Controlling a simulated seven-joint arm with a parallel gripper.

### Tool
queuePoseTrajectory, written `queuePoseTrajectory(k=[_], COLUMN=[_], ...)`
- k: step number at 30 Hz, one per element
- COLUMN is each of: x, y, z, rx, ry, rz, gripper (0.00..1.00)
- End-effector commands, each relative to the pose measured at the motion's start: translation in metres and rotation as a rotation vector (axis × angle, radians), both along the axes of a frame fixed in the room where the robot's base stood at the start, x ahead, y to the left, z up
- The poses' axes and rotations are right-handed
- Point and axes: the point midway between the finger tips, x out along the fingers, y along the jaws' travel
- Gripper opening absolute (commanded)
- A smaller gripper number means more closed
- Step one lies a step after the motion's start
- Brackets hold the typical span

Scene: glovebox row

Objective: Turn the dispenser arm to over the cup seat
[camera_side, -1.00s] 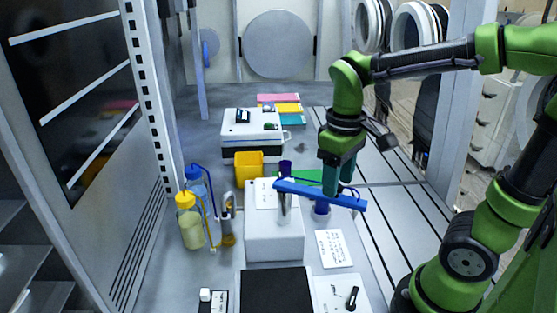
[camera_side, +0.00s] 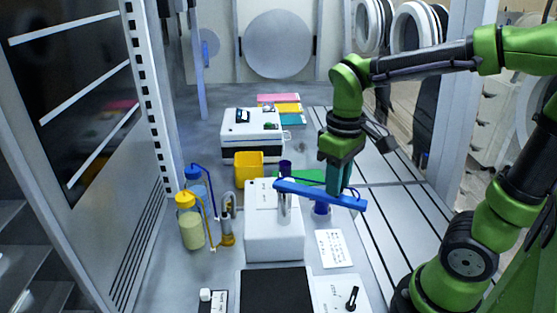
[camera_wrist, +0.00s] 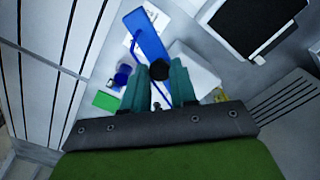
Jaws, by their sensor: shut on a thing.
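The dispenser arm is a long blue bar (camera_side: 310,192) on a silver post (camera_side: 285,208) above a white box (camera_side: 274,235). Its free end points right. The bar also shows in the wrist view (camera_wrist: 148,38). My gripper (camera_side: 338,190) is at the bar's right part, teal fingers pointing down. In the wrist view my fingers (camera_wrist: 160,78) are on either side of a round black knob by the bar and shut on it. A blue cup-like piece (camera_side: 322,209) stands just below the bar's free end, partly hidden. I cannot tell which part is the cup seat.
A purple cup (camera_side: 285,167) and a yellow bin (camera_side: 249,165) stand behind the box. Two bottles with tubes, one yellow-capped (camera_side: 190,225), stand left. A white card (camera_side: 334,248) and a dark plate (camera_side: 277,290) lie in front. Slotted floor on the right is clear.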

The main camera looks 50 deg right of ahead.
Motion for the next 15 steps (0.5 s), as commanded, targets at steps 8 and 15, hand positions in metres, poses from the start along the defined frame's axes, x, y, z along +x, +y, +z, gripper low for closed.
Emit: queuePoseTrajectory(k=[8,15], x=[0.003,0.012], y=[-0.008,-0.026], z=[0.001,0.001], rx=[0.0,0.0], ry=[-0.001,0.0], rz=[0.074,0.247], gripper=[0.0,0.0])
